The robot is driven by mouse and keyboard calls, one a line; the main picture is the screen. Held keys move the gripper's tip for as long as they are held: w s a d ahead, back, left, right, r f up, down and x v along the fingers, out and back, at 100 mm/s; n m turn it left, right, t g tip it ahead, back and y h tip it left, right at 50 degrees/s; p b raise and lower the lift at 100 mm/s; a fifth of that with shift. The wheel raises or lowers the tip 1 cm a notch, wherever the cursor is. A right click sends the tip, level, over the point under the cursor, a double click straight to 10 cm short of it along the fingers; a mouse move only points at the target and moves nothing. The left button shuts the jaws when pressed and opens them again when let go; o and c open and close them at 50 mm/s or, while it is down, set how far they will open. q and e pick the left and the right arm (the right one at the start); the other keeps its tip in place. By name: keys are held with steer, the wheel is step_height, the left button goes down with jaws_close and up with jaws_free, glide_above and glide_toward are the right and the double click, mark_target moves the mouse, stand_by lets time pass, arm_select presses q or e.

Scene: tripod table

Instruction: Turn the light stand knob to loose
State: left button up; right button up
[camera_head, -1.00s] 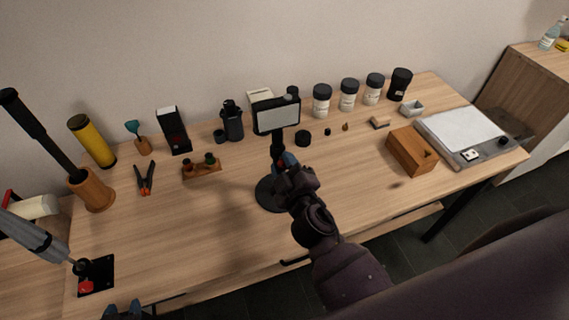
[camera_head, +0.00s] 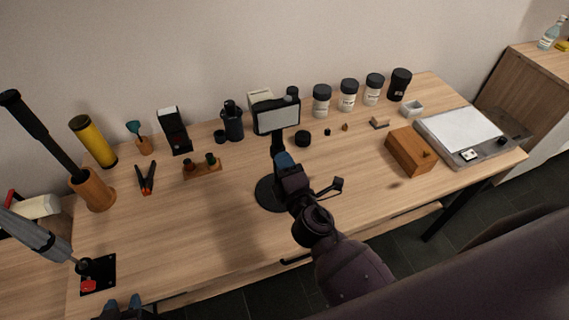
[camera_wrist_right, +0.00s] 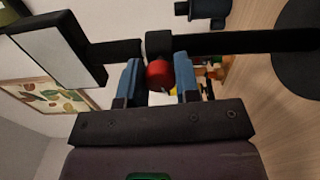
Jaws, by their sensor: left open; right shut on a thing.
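The black light stand has a round base (camera_head: 268,196), an upright post and a pale rectangular light panel (camera_head: 278,117). In the right wrist view, its red knob (camera_wrist_right: 158,73) sits on the post between the two blue fingertips. My right gripper (camera_head: 283,161) is at the post below the panel, shut on the knob. It also shows in the right wrist view (camera_wrist_right: 159,88). In the head view the gripper hides the knob. My left gripper (camera_head: 134,305) is open and empty at the bottom edge, mostly out of frame, far from the stand.
Black-lidded jars (camera_head: 321,101) stand behind, to the right of the stand. A wooden box (camera_head: 407,153) and a grey device (camera_head: 470,138) are at the right. Pliers (camera_head: 147,178) and a small wooden rack (camera_head: 201,168) lie left. The table front left of the stand is clear.

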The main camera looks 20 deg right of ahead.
steer(key=shift+n, duration=0.5)
steer(key=o, duration=0.9)
steer(key=shift+o, duration=0.2)
steer(key=s+b, duration=0.2)
steer(key=s, duration=0.8)
steer(key=shift+s+d+b, duration=0.2)
steer(key=shift+s+b, duration=0.15)
steer(key=shift+s, duration=0.05)
